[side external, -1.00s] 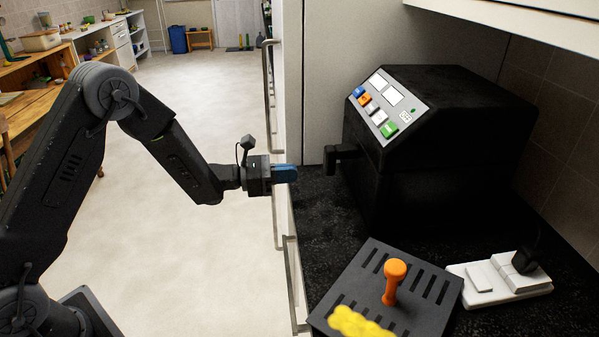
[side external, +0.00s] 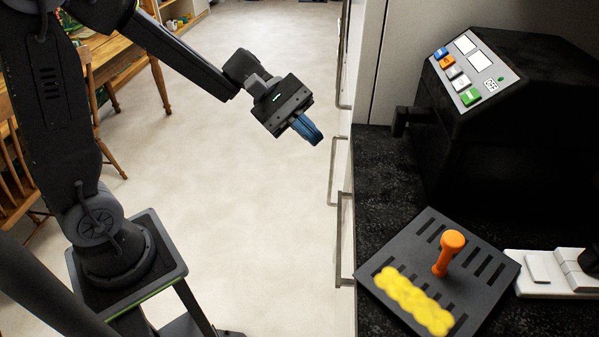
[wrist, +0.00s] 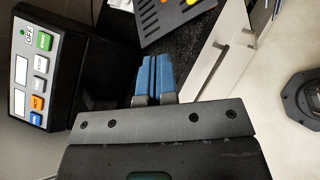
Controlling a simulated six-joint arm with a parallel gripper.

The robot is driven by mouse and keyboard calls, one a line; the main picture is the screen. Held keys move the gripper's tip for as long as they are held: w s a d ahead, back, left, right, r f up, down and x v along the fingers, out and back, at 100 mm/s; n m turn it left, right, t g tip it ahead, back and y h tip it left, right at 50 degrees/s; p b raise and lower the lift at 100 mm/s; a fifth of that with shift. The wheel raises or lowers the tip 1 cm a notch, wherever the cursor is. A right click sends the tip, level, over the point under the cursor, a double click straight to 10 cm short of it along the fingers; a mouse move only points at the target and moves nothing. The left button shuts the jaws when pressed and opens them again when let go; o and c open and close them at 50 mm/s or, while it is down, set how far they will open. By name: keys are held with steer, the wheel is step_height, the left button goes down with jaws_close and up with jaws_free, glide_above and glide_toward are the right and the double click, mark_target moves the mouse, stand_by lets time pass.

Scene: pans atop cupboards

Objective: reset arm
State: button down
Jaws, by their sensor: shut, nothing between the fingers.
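My gripper (side external: 309,130) hangs in the air over the floor, to the left of the counter's front edge. Its blue fingers are closed together and hold nothing. In the wrist view the blue fingertips (wrist: 154,62) lie side by side. My arm reaches toward the counter from its stand at the left, with the gripper tilted down to the right. The gripper touches nothing.
A black machine (side external: 500,110) with coloured buttons stands on the dark counter (side external: 385,190). A slotted grey plate (side external: 400,250) carries an orange peg (side external: 450,253) and a yellow lumpy piece (side external: 412,300). A white socket block (side external: 545,272) lies at right. Cupboard handles (side external: 338,185) stick out.

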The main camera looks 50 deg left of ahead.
steer(key=s+a+r+m+t+y, duration=0.1)
steer(key=s+a+m+y, duration=0.2)
steer(key=s+m+y, duration=0.3)
steer(key=s+a+r+m+t+y, duration=0.1)
steer(key=s+a+m+t+y, duration=0.1)
steer(key=s+m+y, duration=0.4)
steer(key=s+a+m, duration=0.1)
steer(key=s, duration=0.2)
steer(key=shift+a+r+y, duration=0.3)
steer(key=shift+a+y, duration=0.05)
steer(key=shift+y, duration=0.05)
